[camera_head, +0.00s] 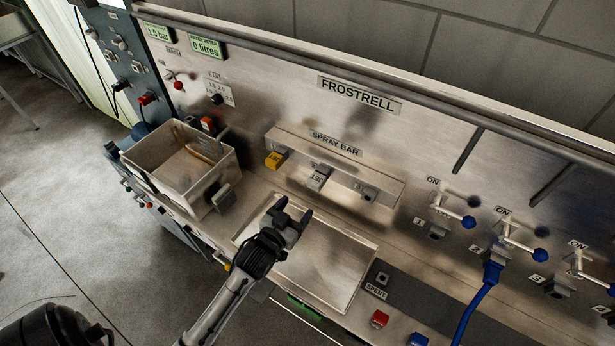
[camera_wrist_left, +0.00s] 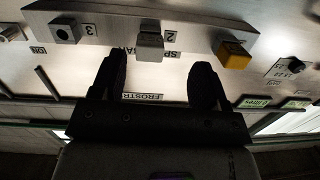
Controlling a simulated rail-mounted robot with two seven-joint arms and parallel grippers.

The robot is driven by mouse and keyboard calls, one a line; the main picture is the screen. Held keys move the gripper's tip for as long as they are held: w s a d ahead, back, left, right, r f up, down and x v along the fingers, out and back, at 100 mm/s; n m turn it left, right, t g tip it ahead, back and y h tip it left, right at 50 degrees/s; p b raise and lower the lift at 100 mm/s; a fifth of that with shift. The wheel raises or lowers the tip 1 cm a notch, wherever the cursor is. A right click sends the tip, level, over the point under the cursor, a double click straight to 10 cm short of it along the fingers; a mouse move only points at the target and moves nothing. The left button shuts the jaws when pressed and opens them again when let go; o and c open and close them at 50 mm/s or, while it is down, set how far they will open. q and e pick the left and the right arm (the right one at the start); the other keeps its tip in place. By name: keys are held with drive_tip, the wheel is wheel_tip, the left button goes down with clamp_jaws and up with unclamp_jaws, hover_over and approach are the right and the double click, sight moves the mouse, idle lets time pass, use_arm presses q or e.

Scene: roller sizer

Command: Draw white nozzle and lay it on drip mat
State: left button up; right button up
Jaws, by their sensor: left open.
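The white nozzle (camera_head: 318,177), pale grey in this light and marked JET, sits in the middle place of the spray bar (camera_head: 290,140). It also shows in the left wrist view (camera_wrist_left: 150,43), upside down, beside the number 2. My left gripper (camera_head: 294,210) is open and empty, in front of the bar and apart from the nozzle. In the left wrist view its dark fingers (camera_wrist_left: 160,75) stand apart, with the nozzle between and beyond their tips. A pale, framed flat panel (camera_head: 325,285), apparently the drip mat, lies below the gripper, bare where visible. My right gripper is not in view.
A yellow nozzle (camera_head: 274,159) and a dark square socket (camera_head: 367,193) flank the white nozzle. An open metal bin (camera_head: 150,168) stands left.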

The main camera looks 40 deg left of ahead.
sight(312, 187)
use_arm(q)
drive_tip(key=shift+w+d+r+t, duration=0.1)
drive_tip(key=shift+d+r+t, duration=0.15)
drive_tip(key=shift+r+t, duration=0.25)
drive_tip(key=shift+d+r+t, duration=0.2)
drive_tip(key=shift+r+t, duration=0.2)
drive_tip(key=shift+r, duration=0.15)
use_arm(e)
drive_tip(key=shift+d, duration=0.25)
use_arm(q)
drive_tip(key=shift+w, duration=0.1)
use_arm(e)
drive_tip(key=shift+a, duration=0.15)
use_arm(q)
drive_tip(key=w+b, duration=0.1)
drive_tip(key=w, duration=0.2)
drive_tip(key=w+a, duration=0.1)
drive_tip(key=w, duration=0.2)
drive_tip(key=shift+w+a+r+b, duration=0.1)
drive_tip(key=shift+b, duration=0.3)
drive_tip(key=shift+w+a, duration=0.2)
drive_tip(key=shift+w, duration=1.05)
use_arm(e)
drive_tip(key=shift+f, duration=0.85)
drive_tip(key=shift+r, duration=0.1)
